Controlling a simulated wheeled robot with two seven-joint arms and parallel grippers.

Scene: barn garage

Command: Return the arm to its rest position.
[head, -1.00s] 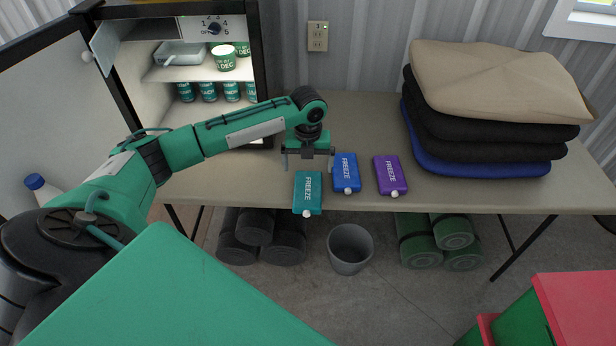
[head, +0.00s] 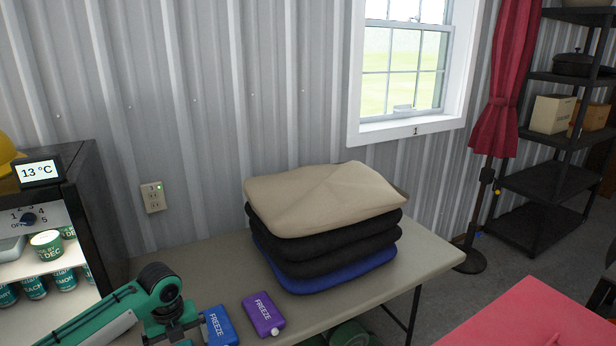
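My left arm (head: 110,310) comes in from the lower left in the head view, its wrist over the table's near left part. A blue freeze pack (head: 219,326) lies just right of the wrist, and a purple freeze pack (head: 263,314) lies right of that on the table (head: 420,262). The teal pack is out of view. My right arm and gripper are not in view.
An open fridge (head: 85,205) with cups and cans stands at the left, its display reading 13 °C. Folded blankets (head: 325,205) are stacked on the table. A red surface (head: 530,318) is at lower right.

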